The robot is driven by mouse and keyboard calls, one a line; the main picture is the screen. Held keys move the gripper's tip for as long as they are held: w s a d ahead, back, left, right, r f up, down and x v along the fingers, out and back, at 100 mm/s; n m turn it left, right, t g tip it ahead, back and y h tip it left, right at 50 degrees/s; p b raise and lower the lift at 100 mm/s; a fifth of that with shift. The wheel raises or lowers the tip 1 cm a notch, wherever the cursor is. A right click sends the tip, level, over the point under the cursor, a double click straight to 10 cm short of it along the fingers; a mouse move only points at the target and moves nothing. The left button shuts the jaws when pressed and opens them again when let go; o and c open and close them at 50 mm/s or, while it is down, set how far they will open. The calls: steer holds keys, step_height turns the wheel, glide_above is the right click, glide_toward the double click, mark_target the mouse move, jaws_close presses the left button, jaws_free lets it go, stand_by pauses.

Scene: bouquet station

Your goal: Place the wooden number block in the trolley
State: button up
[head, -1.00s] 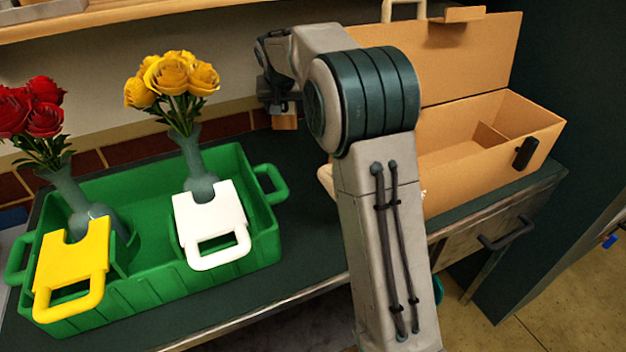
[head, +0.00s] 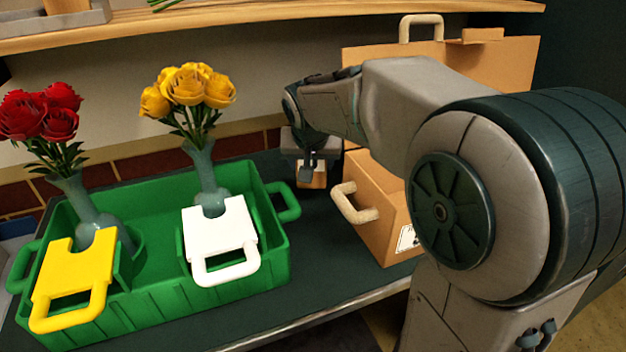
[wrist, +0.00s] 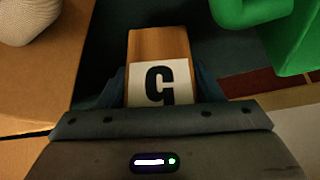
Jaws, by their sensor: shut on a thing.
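The wooden number block (head: 312,175) is held by my gripper (head: 309,168) above the dark counter, between the green trolley and the cardboard box. In the wrist view the block (wrist: 160,50) shows a white label with a black numeral, upside down there. My gripper is shut on the block. The green trolley (head: 160,305) stands at the left and holds a vase of red roses (head: 40,115) behind a yellow handled piece (head: 72,275), and a vase of yellow roses (head: 190,90) behind a white handled piece (head: 222,240).
An open cardboard box (head: 385,230) with handles stands right of the block, partly hidden by my arm. A wooden shelf (head: 270,20) runs above the counter along the wall. The dark counter (head: 320,235) is bare between trolley and box.

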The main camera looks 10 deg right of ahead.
mark_target(320, 176)
steer(key=shift+s, duration=0.45)
steer(key=shift+s+f+b, duration=0.15)
steer(key=shift+f+b, duration=0.4)
steer(key=shift+f, duration=1.2)
steer(key=shift+f, duration=0.2)
steer(key=o, duration=1)
steer(key=shift+c, duration=0.2)
